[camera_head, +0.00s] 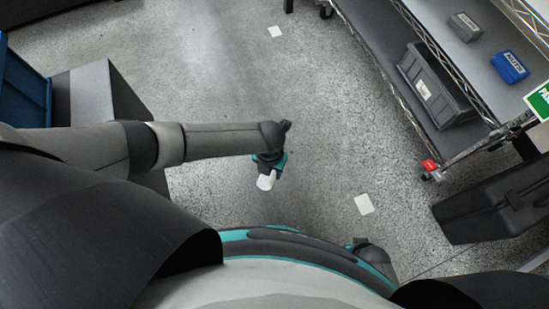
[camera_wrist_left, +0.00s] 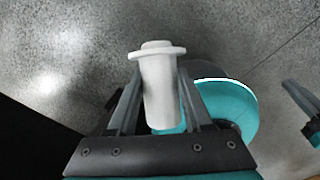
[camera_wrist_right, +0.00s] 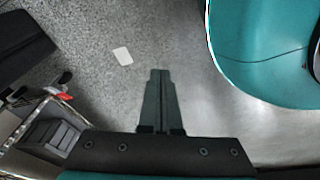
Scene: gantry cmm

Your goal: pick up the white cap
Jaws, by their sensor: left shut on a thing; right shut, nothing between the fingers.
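The white cap (camera_wrist_left: 160,85) is a white cylinder with a wide flange and a small knob at its far end. It sits between the fingers of my left gripper (camera_wrist_left: 158,95), which is shut on it. In the head view the cap (camera_head: 265,182) shows as a white piece below the left gripper (camera_head: 268,170), held above the speckled floor. In the right wrist view my right gripper (camera_wrist_right: 160,75) is shut and empty, its fingertips together over bare floor.
A wire shelf rack at the right holds a dark grey bin (camera_head: 436,88), a grey box (camera_head: 464,27) and a blue box (camera_head: 510,67). A black case (camera_head: 490,205) lies below it. A grey cabinet (camera_head: 95,100) stands left. The middle floor is open, with white squares (camera_head: 364,204).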

